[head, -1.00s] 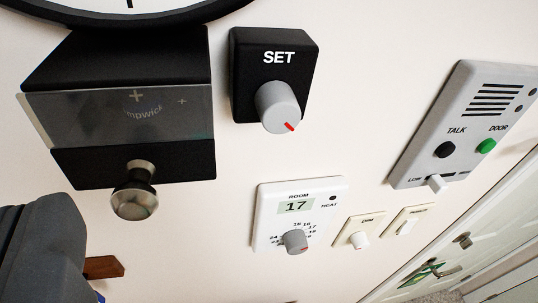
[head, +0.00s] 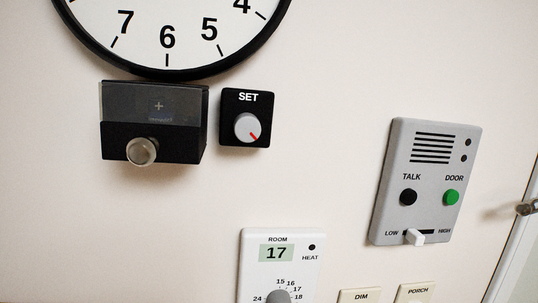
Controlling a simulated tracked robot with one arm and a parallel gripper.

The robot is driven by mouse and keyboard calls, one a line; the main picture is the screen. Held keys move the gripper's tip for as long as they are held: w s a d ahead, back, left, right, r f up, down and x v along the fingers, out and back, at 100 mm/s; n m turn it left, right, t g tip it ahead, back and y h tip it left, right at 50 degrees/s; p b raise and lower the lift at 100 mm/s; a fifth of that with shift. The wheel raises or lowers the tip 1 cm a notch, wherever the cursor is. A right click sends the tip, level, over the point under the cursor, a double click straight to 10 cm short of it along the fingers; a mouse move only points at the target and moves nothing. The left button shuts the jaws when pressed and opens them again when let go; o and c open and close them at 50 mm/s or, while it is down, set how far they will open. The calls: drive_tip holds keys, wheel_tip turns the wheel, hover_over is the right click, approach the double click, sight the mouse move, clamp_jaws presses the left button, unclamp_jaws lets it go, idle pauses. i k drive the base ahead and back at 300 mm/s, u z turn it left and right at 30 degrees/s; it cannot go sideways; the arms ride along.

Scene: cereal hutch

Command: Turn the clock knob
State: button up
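The clock knob is a grey round knob (head: 248,128) with a red mark pointing to the lower right. It sits on a black box labelled SET (head: 259,98), fixed to the wall just under the clock's lower right rim. The wall clock (head: 176,72) has a white face and black rim; only its lower part is in view. My gripper does not show in the head view now.
A black box (head: 188,134) with a round metal knob (head: 142,152) juts out left of the SET box. A room thermostat (head: 309,270) is below, and a grey intercom (head: 399,149) is at the right. DIM and PORCH plates show at the bottom edge. A door handle (head: 527,208) is far right.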

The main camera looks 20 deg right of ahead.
sight(247, 126)
drive_tip(key=u, duration=0.6)
drive_tip(key=k, duration=0.8)
drive_tip(key=z, duration=1.1)
drive_tip(key=i, duration=1.05)
drive_tip(key=u, duration=0.05)
